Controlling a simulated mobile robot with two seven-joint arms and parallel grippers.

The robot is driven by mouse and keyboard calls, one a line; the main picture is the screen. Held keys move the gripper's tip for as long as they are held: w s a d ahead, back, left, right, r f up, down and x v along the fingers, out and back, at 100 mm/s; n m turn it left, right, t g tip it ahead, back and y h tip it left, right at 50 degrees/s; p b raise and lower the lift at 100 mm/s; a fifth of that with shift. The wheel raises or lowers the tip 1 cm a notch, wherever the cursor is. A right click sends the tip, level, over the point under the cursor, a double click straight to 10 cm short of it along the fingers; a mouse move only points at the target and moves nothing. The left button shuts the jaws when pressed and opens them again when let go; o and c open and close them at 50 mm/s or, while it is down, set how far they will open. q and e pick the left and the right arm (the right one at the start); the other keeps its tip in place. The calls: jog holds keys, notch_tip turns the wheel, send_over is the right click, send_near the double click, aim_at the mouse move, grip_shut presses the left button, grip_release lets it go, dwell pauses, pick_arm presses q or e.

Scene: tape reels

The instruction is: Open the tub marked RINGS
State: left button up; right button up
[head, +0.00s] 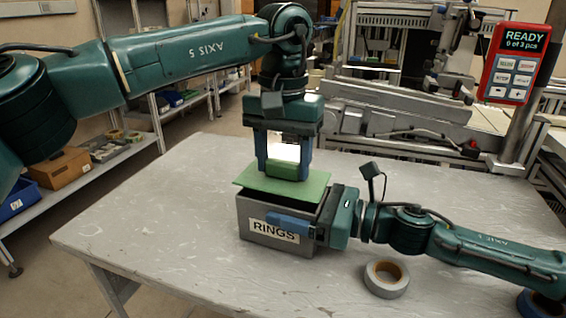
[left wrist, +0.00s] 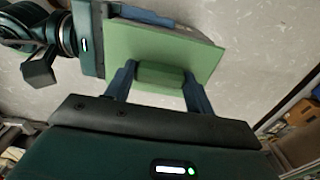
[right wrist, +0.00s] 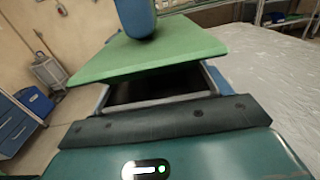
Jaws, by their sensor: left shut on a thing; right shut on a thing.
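The grey tub (head: 252,218) marked RINGS stands on the table, with its label on the front face. Its green lid (head: 255,182) is raised a little and tilted; the right wrist view shows the lid (right wrist: 150,56) with a gap under it and the tub's dark inside (right wrist: 155,86). My left gripper (head: 283,172) is shut on the lid's green handle block (left wrist: 160,75), from above. My right gripper (head: 305,218) is shut on the tub from its right side, one blue finger along the front wall. Its other finger is hidden in the head view. The tub's contents cannot be made out.
A grey tape reel (head: 386,279) lies on the table in front of my right arm. A blue reel (head: 538,303) is at the lower right edge. The table's left part (head: 150,225) is clear. A red display panel (head: 514,62) reading READY stands at the back right.

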aim_at(283, 161)
pick_arm(q)
jog(key=shift+r, duration=0.2)
jog(key=shift+r, duration=1.9)
pick_arm(e)
jog(key=o, duration=1.4)
